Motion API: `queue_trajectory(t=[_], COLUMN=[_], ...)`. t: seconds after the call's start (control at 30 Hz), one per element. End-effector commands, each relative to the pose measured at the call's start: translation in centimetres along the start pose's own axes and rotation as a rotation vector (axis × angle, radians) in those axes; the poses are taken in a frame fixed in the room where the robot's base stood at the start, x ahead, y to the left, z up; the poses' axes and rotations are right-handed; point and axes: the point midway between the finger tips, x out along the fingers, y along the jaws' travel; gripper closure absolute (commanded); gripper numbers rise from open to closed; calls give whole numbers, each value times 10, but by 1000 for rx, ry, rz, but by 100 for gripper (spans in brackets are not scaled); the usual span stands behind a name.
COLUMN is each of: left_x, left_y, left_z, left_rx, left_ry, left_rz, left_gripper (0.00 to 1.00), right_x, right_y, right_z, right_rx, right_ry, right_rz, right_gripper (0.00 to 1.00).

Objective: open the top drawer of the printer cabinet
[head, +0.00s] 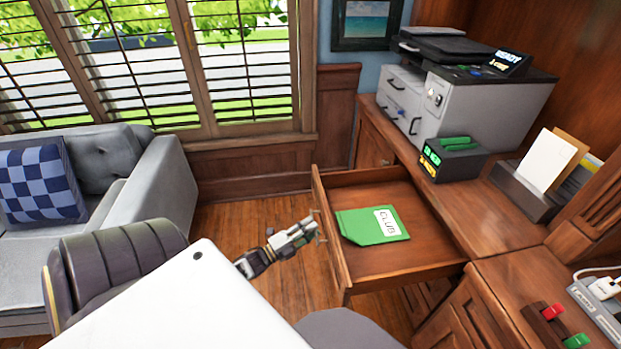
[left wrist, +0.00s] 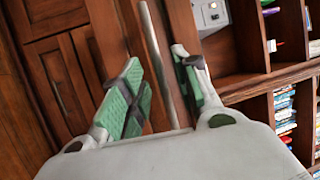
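The top drawer (head: 400,262) of the wooden printer cabinet (head: 445,215) is pulled out, with its inside in plain sight. A green folder marked CLUB (head: 368,228) lies flat in it. My left gripper (head: 308,228) is at the outer face of the drawer front, by the metal bar handle (head: 320,227). In the left wrist view the bar handle (left wrist: 162,62) runs between the two green-padded fingers of my left gripper (left wrist: 157,62). The fingers stand apart, with a gap visible beside the bar. My right gripper is in neither view.
A printer (head: 470,90) and a small dark box with green lights (head: 452,158) stand on the cabinet top. A dark chair (head: 115,265) and a grey sofa (head: 150,185) are at left. Wooden floor (head: 245,215) is clear between the sofa and the drawer.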

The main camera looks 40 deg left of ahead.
Motion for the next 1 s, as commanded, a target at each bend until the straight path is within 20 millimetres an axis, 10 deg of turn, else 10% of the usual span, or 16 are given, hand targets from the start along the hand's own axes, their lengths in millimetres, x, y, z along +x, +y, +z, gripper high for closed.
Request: queue_trajectory(t=[1.0], left_x=[-113], left_y=[1], left_z=[0], left_rx=[-1], left_ry=[0], left_rz=[2], left_gripper=[69], right_x=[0], right_y=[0], right_z=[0], right_rx=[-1], right_ry=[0], right_rz=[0], right_gripper=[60])
